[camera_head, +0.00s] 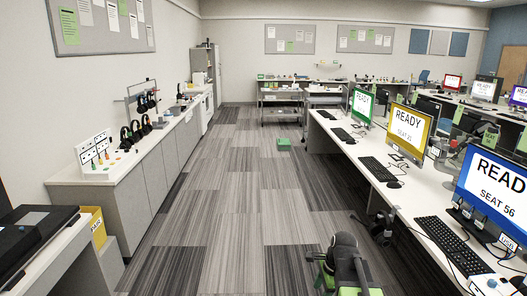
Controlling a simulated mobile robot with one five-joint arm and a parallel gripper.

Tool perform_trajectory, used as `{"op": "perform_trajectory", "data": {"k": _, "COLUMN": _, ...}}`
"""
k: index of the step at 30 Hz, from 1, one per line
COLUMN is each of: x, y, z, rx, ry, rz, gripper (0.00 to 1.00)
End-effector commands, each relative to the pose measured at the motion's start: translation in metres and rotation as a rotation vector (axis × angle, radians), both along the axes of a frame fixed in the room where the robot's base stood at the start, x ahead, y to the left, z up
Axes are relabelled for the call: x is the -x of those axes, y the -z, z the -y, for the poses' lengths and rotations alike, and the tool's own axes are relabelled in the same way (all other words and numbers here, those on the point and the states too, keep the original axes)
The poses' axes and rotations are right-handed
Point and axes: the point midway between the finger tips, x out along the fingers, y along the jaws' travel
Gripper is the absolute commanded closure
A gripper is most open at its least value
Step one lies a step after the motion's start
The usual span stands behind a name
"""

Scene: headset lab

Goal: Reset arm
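My arm (346,262), black with green parts, shows at the bottom edge, right of centre, over the floor. It looks folded and compact, close to my body. I cannot pick out the two fingers of my gripper in this view, so its opening and anything in it cannot be made out.
A long desk with monitors, one reading SEAT 56 (497,188), and keyboards (453,246) runs along the right. A headset (380,226) hangs at its edge. A left counter (88,177) holds several headsets. A green box (284,144) lies on the otherwise clear aisle floor (235,190).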

Motion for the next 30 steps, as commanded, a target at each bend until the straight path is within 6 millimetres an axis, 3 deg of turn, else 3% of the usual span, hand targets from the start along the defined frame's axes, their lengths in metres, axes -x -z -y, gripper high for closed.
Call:
{"op": "perform_trajectory", "data": {"k": 1, "x": 0.016, "y": -0.005, "z": -0.035, "rx": 0.036, "ry": -0.184, "rz": 0.005, "gripper": 0.46}}
{"op": "perform_trajectory", "data": {"k": 3, "x": 0.032, "y": -0.006, "z": -0.062, "rx": 0.086, "ry": -0.434, "rz": 0.014, "gripper": 0.46}}
{"op": "perform_trajectory", "data": {"k": 5, "x": 0.045, "y": -0.006, "z": -0.073, "rx": 0.123, "ry": -0.625, "rz": 0.017, "gripper": 0.46}}
{"op": "perform_trajectory", "data": {"k": 10, "x": 0.071, "y": -0.004, "z": -0.062, "rx": 0.200, "ry": -1.084, "rz": 0.015, "gripper": 0.46}}
{"op": "perform_trajectory", "data": {"k": 15, "x": 0.077, "y": -0.003, "z": -0.055, "rx": 0.223, "ry": -1.424, "rz": 0.018, "gripper": 0.46}}
{"op": "perform_trajectory", "data": {"k": 19, "x": 0.077, "y": -0.003, "z": -0.055, "rx": 0.222, "ry": -1.526, "rz": 0.028, "gripper": 0.46}}
{"op": "perform_trajectory", "data": {"k": 30, "x": 0.077, "y": -0.003, "z": -0.055, "rx": 0.222, "ry": -1.531, "rz": 0.030, "gripper": 0.46}}
